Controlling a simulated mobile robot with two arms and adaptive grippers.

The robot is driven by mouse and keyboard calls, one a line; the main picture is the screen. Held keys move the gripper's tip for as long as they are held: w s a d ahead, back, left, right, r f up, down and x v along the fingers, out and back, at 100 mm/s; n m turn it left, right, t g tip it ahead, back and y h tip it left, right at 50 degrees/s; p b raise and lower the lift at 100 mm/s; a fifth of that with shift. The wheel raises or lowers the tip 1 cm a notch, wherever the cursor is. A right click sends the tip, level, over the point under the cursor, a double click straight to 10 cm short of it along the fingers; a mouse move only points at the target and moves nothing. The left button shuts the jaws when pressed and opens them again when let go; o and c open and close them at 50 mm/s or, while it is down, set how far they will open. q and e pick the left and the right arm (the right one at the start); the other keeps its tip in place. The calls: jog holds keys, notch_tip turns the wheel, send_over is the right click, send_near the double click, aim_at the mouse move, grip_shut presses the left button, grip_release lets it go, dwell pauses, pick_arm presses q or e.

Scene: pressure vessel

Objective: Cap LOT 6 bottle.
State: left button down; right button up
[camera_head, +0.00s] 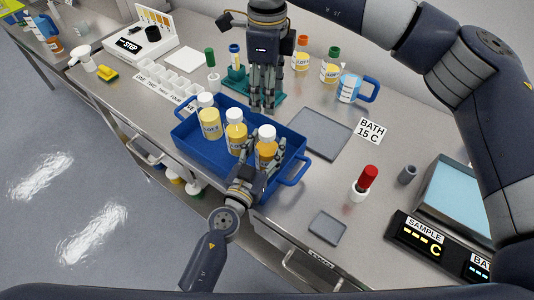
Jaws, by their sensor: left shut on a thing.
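A blue tray (188,139) holds three bottles with yellow to orange contents and white tops: a left bottle (209,122), a middle bottle (235,138) and a right bottle (266,153). Their label text is too small to read surely, so I cannot tell which is LOT 6. My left gripper (262,167) is shut on the right bottle, which stands upright at the tray's near side. My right gripper (263,104) points down over a teal rack (234,84) behind the tray; whether its fingers hold anything is hidden. A red-topped white piece (364,184) stands on the bench at right.
Behind are a green-topped piece (210,66), an orange-capped bottle (301,54), a green-capped bottle (331,66) and a blue jug (349,88). A grey plate (319,132) lies right of the tray. The sample display (425,240) stands at the right front.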

aim_at(262, 155)
pick_arm(q)
jog(key=c, duration=0.6)
grip_release()
jog(key=v, duration=0.3)
jog(key=shift+f, duration=0.15)
jog(key=shift+s+a, duration=0.15)
jog(key=shift+s, duration=0.2)
jog(key=v, duration=0.8)
jog(key=shift+s, duration=0.1)
jog(key=shift+a, duration=0.1)
